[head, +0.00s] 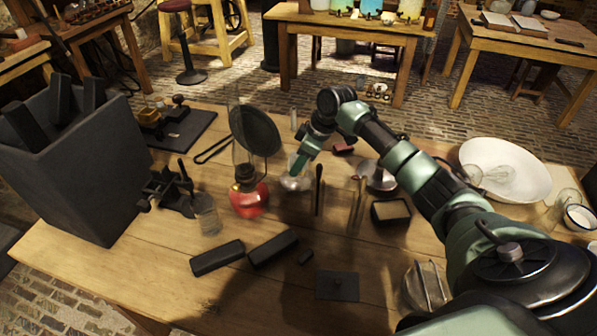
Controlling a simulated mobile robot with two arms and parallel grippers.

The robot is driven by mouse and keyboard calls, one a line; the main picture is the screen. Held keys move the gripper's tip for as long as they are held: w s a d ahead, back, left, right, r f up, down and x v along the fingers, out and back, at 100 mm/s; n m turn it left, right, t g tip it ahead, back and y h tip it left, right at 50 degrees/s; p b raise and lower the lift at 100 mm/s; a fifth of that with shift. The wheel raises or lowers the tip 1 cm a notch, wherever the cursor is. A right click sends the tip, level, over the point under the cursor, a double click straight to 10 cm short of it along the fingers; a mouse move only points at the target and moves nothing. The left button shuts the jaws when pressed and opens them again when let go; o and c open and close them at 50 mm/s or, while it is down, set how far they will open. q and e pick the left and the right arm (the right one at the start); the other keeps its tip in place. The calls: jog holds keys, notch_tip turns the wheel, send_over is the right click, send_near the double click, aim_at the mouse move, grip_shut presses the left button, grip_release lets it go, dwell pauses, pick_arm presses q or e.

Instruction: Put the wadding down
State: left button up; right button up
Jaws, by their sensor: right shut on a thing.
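My right arm reaches in from the right, and its green gripper (300,166) points down over the middle of the table (200,285). It is shut on a small pale clump, which looks like the wadding (296,182). The wadding is partly hidden by the gripper and is close above or touching the tabletop; I cannot tell which. It is just right of a red-based glass lamp (249,200). My left gripper is not in view.
A black round disc (255,130) stands behind the lamp. Dark upright rods (319,190) are right of the wadding. Black bars (218,258) lie in front. A large grey bin (75,165) stands left, and a white bowl (530,175) right. Bare wood shows at the front left.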

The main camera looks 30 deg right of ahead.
jog(key=shift+f, duration=1.9)
jog(key=shift+f, duration=0.1)
jog(key=o, duration=0.9)
jog(key=shift+r, duration=0.2)
jog(key=v, duration=1.2)
jog(key=shift+w, duration=0.1)
